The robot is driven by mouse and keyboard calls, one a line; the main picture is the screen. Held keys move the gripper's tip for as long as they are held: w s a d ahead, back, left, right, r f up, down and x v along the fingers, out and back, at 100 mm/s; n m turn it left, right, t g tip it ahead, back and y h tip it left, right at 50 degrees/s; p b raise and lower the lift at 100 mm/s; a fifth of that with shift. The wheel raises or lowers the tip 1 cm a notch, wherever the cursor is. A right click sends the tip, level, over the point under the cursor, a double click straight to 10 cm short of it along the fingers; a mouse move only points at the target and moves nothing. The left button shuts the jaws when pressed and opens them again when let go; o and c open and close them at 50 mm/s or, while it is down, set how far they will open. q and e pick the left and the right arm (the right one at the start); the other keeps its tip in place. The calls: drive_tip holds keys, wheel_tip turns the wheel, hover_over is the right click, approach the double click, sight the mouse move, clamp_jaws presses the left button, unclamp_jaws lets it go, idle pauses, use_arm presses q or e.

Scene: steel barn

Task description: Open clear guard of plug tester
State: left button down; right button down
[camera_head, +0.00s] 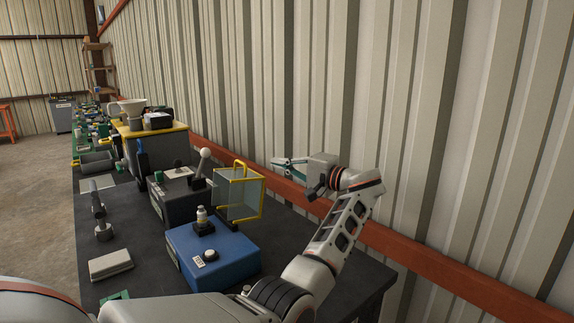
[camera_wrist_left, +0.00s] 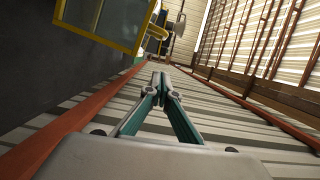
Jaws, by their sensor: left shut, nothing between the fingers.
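The plug tester (camera_head: 228,262) is a blue box with a labelled front button and a small plug-like piece on top. Its clear guard (camera_head: 238,197) is a yellow-framed transparent panel standing upright behind the box, with a yellow handle (camera_head: 240,166) at its top. In the left wrist view the guard (camera_wrist_left: 100,16) shows at the upper left. My left gripper (camera_head: 288,162) is shut and empty, to the right of the guard and near the wall; its fingertips (camera_wrist_left: 159,80) meet in the wrist view, apart from the guard. My right gripper is not in view.
A dark grey box with a lever (camera_head: 180,195) stands behind the tester. A grey block (camera_head: 110,264) and an upright tool (camera_head: 100,218) are on the dark bench at left. The corrugated wall and its red rail (camera_head: 430,262) are close on the right.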

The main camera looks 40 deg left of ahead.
sight(254, 175)
use_arm(q)
drive_tip(key=s+a, duration=0.1)
drive_tip(key=a, duration=0.1)
drive_tip(key=a+p, duration=0.1)
drive_tip(key=a, duration=0.1)
drive_tip(key=s+a+p, duration=0.1)
drive_tip(key=a, duration=0.1)
drive_tip(key=shift+s+a, duration=0.35)
drive_tip(key=shift+s+a+f, duration=0.15)
drive_tip(key=shift+s, duration=0.25)
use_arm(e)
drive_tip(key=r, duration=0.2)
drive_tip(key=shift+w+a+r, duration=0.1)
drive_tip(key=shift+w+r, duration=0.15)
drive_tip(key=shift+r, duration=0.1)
